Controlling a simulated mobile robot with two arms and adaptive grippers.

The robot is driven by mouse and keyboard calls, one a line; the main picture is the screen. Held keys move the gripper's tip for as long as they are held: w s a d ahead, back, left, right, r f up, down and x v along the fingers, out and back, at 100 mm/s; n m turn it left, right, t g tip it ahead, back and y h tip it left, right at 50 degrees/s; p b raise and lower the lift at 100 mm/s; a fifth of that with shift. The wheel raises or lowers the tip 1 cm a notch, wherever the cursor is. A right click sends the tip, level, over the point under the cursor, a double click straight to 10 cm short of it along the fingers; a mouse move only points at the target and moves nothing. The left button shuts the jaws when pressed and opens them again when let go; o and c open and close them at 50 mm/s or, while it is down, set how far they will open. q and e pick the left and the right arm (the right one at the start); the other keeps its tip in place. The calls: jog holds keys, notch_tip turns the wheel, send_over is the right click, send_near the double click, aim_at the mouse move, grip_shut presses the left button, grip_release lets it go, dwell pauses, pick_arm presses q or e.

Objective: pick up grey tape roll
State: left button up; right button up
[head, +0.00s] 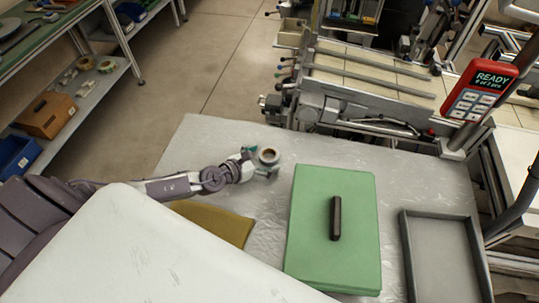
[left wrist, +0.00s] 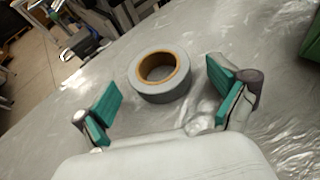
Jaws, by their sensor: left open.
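The grey tape roll (head: 268,155) lies flat on the plastic-covered table, towards its far left part in the head view. It also shows in the left wrist view (left wrist: 164,94), with a tan cardboard core. My left gripper (head: 260,164) reaches it from the left in the head view. In the left wrist view my left gripper (left wrist: 168,98) is open, with one teal-padded finger on each side of the roll and a gap to each. The roll rests on the table and is not held. My right gripper is not seen.
A green block (head: 305,230) with a dark bar (head: 336,218) on it stands right of the roll. A grey tray (head: 445,265) lies further right. A mustard-coloured item (head: 215,222) lies near my left arm. A machine (head: 350,100) borders the table's far edge.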

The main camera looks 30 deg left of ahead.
pick_arm(q)
jog(key=shift+s, duration=0.1)
jog(key=shift+c, duration=1.1)
jog(key=c, duration=1)
jog(key=shift+r, duration=0.1)
